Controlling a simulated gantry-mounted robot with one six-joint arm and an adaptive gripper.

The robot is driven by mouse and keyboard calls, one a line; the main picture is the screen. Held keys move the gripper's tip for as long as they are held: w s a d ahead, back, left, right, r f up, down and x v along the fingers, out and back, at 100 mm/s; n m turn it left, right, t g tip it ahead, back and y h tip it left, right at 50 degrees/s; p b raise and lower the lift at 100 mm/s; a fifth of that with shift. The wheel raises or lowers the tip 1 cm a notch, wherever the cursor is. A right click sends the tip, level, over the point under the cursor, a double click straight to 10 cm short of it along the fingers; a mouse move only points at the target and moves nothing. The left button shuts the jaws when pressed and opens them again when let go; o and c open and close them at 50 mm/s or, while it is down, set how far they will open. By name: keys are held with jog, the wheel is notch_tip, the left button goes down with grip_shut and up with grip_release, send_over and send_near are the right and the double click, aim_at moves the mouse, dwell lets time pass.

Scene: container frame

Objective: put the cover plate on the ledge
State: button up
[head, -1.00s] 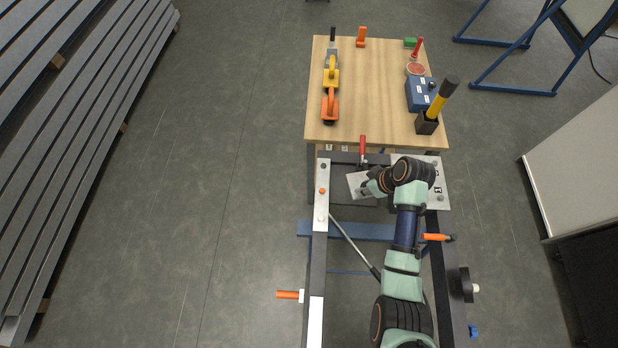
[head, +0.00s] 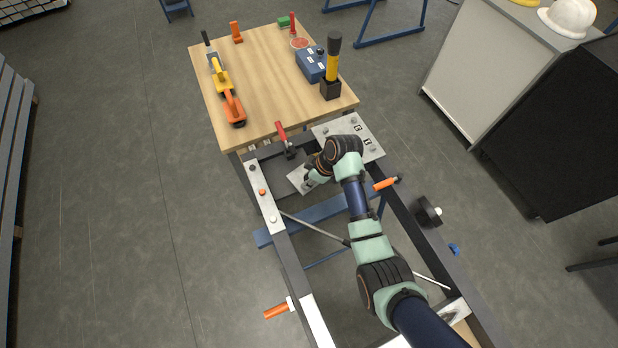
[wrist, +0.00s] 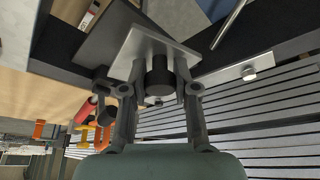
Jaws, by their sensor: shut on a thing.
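The cover plate (head: 297,179) is a light grey flat plate with a dark knob, and it also shows in the wrist view (wrist: 139,46). My gripper (head: 309,181) is shut on the knob; its fingers (wrist: 160,82) stand on either side of it. The plate is near the far end of the dark frame, close to a red-handled clamp (head: 282,132). A dark grey flat surface (wrist: 88,40), which may be the ledge, lies behind the plate in the wrist view. I cannot tell whether the plate touches it.
A wooden table (head: 265,85) with tools stands beyond the frame. A light plate with holes (head: 352,128) sits at the frame's far right corner. Orange-handled clamps (head: 277,311) stick out from the rails. A thin rod (head: 312,228) crosses the frame opening.

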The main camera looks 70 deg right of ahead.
aim_at(304, 172)
notch_tip(304, 172, down, 3)
jog(key=shift+r+b, duration=0.2)
jog(key=shift+b, duration=0.75)
jog(key=shift+w+d+f+b, duration=0.2)
jog(key=shift+f+b, duration=0.05)
jog(key=shift+b, duration=0.3)
jog(key=w+d+b, duration=0.2)
jog(key=b, duration=0.2)
jog(key=shift+w+d+f, duration=0.1)
jog(key=shift+w+d, duration=0.25)
jog(key=shift+d, duration=0.05)
jog(key=shift+f, duration=0.45)
jog(key=shift+f+b, duration=0.3)
jog(key=shift+b, duration=0.05)
jog(key=o, duration=1.1)
